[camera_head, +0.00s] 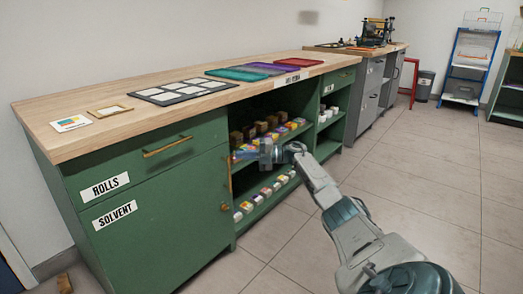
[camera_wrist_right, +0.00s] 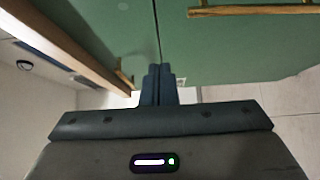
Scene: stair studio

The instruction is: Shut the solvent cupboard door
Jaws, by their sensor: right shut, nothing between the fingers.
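The solvent cupboard door (camera_head: 165,225) is the green panel with the SOLVENT label (camera_head: 115,214), under the ROLLS drawer at the left of the bench. It lies about in line with the cabinet front; I cannot tell whether a small gap is left. My right gripper (camera_head: 238,156) is shut and empty, by the door's upper right edge and in front of the open shelves. In the right wrist view its closed fingers (camera_wrist_right: 158,82) point at green panels with a narrow seam between them. Contact is unclear. My left gripper is out of view.
Open shelves (camera_head: 270,195) with small boxes and jars lie right of the door. The wooden worktop (camera_head: 115,95) overhangs above, with trays and a sheet of frames. A wooden bar handle (camera_wrist_right: 250,11) shows close by in the wrist view. The tiled floor (camera_head: 430,165) is clear at right.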

